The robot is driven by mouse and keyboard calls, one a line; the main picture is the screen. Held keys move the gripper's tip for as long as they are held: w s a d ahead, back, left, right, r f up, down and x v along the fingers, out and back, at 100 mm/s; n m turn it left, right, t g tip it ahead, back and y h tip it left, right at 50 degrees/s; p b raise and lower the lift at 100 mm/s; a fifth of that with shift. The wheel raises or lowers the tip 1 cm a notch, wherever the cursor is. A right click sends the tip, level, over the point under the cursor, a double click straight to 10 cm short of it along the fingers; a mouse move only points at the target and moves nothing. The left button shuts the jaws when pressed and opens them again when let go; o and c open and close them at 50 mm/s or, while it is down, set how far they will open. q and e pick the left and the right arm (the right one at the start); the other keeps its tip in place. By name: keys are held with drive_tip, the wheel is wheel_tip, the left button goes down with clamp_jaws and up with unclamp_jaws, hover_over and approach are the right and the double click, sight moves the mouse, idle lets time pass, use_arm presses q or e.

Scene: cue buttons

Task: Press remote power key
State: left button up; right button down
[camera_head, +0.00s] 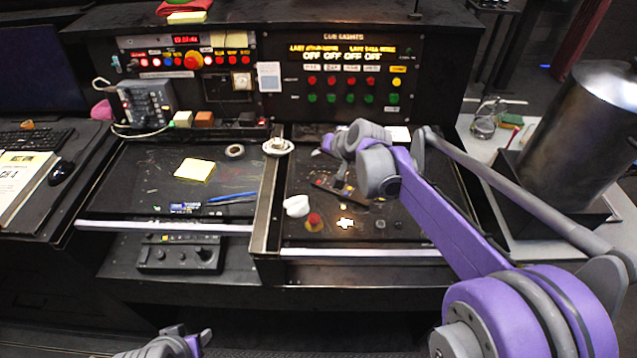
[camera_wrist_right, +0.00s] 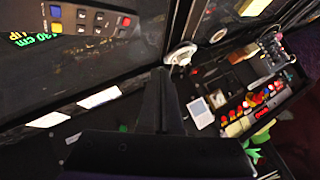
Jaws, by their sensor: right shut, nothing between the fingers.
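The remote (camera_head: 356,195) is a dark slim bar lying on the right-hand desk panel. In the right wrist view, part of the remote (camera_wrist_right: 95,20) shows at the top left with red, blue and yellow keys; its power key cannot be made out for certain. My right gripper (camera_head: 341,178) reaches over the panel close to the remote, its dark fingers shut and empty. The fingers also show in the right wrist view (camera_wrist_right: 154,90), apart from the remote in that picture. Whether they touch it is unclear. My left gripper (camera_head: 195,340) is partly in view at the bottom edge.
A red button (camera_head: 314,222), a white object (camera_head: 296,206) and a cross pad (camera_head: 346,223) lie near the remote. A white round piece (camera_head: 277,147) sits on the divider. The button console (camera_head: 345,85) stands behind. A metal cylinder (camera_head: 580,125) stands right.

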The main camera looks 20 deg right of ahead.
drive_tip(key=b, duration=0.4)
hover_over(320, 185)
wheel_tip(320, 185, down, 7)
drive_tip(key=shift+s, duration=0.15)
drive_tip(key=shift+f, duration=0.3)
idle(1.4)
drive_tip(key=shift+f+b, duration=0.35)
drive_tip(key=shift+f, duration=0.05)
drive_tip(key=shift+f, duration=0.25)
idle(0.5)
drive_tip(key=shift+r, duration=0.1)
drive_tip(key=shift+r+p, duration=0.35)
drive_tip(key=shift+r, duration=0.25)
